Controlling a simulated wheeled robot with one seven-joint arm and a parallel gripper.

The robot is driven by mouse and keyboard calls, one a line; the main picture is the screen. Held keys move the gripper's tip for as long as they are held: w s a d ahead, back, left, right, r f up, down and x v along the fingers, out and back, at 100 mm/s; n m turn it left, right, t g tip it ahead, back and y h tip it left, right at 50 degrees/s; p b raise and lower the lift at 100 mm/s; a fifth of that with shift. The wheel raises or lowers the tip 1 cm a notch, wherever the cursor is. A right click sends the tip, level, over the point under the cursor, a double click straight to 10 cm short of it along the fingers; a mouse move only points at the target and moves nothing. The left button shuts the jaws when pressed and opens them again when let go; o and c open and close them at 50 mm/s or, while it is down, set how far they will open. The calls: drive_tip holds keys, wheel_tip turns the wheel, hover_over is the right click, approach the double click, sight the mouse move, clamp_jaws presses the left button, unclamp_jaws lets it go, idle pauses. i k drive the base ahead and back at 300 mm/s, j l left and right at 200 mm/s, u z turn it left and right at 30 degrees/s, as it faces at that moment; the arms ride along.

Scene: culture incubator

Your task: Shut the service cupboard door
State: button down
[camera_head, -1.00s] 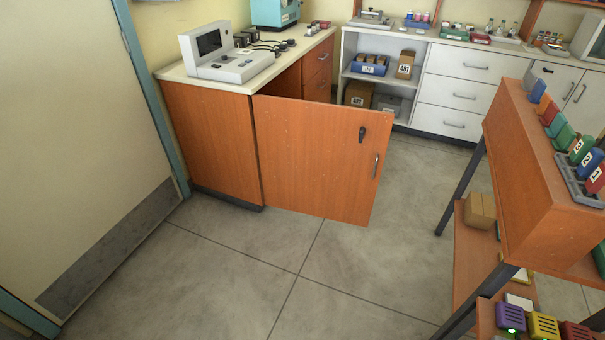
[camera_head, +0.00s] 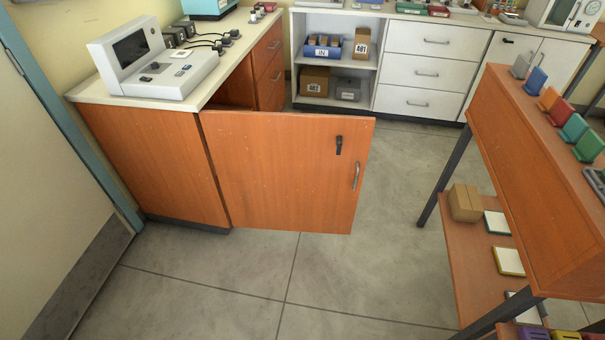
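The service cupboard door (camera_head: 280,175) is an orange wooden panel standing wide open. It is hinged at the front corner of the wooden cupboard (camera_head: 160,165) and sticks out to the right over the floor. A vertical metal handle (camera_head: 356,176) and a black latch or lock (camera_head: 339,146) are near its free edge. The cupboard opening behind the door shows only as a dark strip above its top edge; the inside is mostly hidden. My gripper is not in view.
A grey instrument (camera_head: 155,65) stands on the cupboard's worktop. A wooden rack table (camera_head: 530,170) with dark legs stands on the right. White drawers (camera_head: 425,72) line the back. The grey tiled floor (camera_head: 230,275) before the door is clear. A pale door (camera_head: 45,200) is at left.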

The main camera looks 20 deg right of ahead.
sight(275, 171)
drive_tip(key=i+j, duration=0.8)
drive_tip(key=i, duration=0.2)
drive_tip(key=z, duration=0.4)
drive_tip(key=i+j+z, duration=0.1)
drive_tip(key=z, duration=0.25)
drive_tip(key=j+z, duration=0.1)
drive_tip(key=z, duration=0.3)
drive_tip(key=i+j+z, duration=0.1)
drive_tip(key=z, duration=0.3)
